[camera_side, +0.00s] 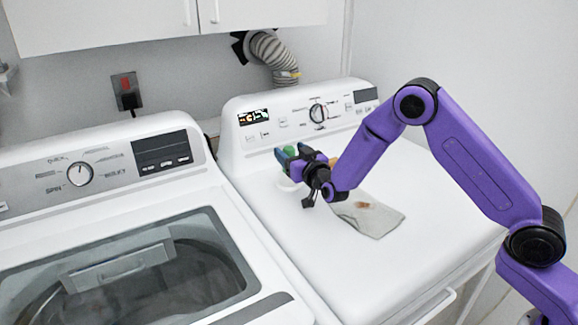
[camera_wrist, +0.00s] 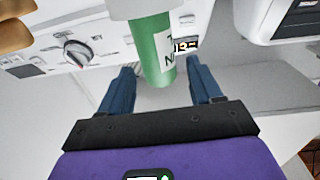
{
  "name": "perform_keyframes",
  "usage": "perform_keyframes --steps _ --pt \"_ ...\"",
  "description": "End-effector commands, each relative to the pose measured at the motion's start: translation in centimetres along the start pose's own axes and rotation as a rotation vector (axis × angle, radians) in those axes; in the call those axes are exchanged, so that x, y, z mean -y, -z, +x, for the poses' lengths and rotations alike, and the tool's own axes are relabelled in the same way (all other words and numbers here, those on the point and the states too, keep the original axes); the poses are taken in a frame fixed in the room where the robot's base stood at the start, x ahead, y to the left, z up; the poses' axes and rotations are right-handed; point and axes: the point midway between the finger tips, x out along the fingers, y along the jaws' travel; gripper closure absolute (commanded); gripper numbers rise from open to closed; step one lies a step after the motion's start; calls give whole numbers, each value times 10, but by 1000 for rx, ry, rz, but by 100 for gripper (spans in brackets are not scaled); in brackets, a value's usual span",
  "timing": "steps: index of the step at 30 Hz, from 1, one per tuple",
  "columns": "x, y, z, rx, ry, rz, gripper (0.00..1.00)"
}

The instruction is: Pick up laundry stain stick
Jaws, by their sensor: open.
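The stain stick (camera_wrist: 151,48) is a green cylinder with a white label and a white end at the top of the wrist view. It lies between and beyond the two blue fingers of my gripper (camera_wrist: 157,92), with gaps on both sides. In the side view, my gripper (camera_side: 293,158) is at the back left of the right-hand machine's white top, near its control panel. A bit of green (camera_side: 289,151) shows between the fingers there; the rest of the stick is mostly hidden. The gripper is open and the fingers do not appear to touch the stick.
A grey cloth (camera_side: 378,221) with a brownish stain lies on the dryer top (camera_side: 330,262), right of my gripper. The dryer control panel (camera_side: 275,125) rises behind. The washer (camera_side: 120,270) with a glass lid stands at left. The front of the dryer top is clear.

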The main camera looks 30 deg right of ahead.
Motion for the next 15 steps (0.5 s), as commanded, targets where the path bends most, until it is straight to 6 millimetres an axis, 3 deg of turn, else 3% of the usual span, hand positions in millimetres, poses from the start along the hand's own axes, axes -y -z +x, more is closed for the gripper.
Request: perform_keyframes --steps 6,14,15 --pt "0 1 16 -1 0 1 36" --pt "0 1 17 0 1 1 36" --pt "0 1 17 0 1 1 49"
